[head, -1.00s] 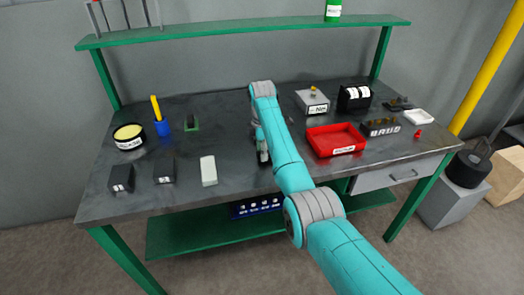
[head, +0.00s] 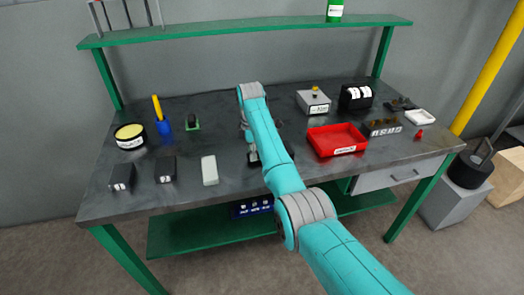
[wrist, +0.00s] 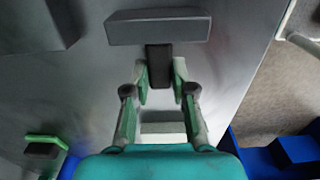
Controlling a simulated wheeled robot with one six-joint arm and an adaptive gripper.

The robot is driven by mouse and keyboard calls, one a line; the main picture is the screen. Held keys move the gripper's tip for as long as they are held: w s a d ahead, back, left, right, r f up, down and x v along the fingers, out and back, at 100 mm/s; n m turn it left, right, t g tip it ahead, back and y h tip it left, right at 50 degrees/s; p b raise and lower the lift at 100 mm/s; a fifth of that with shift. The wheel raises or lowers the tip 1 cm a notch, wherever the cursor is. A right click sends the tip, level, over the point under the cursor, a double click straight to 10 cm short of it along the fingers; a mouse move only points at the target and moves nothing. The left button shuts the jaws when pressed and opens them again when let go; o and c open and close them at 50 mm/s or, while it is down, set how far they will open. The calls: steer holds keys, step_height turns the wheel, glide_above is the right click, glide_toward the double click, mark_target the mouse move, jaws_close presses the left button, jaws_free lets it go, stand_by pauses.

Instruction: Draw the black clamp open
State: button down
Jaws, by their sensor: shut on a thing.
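In the wrist view a black piece (wrist: 159,65) sits between my fingertips, its far end meeting a long grey block (wrist: 158,27). I take the black piece to be the clamp's handle. My gripper (wrist: 160,74) is shut on it. In the head view my arm hides most of the clamp. Only a dark bit beside my gripper (head: 254,158) shows there, right of a pale block (head: 209,170). How far open the clamp stands cannot be told.
A red tray (head: 336,150) lies right of my arm. Two black blocks (head: 122,178) (head: 165,170) stand at the left front. The table's front edge is close.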

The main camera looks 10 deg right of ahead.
steer(key=shift+a, duration=1.5)
steer(key=c, duration=1)
jaws_free()
steer(key=shift+a, duration=0.1)
steer(key=shift+o, duration=0.2)
step_height(320, 180, up, 12)
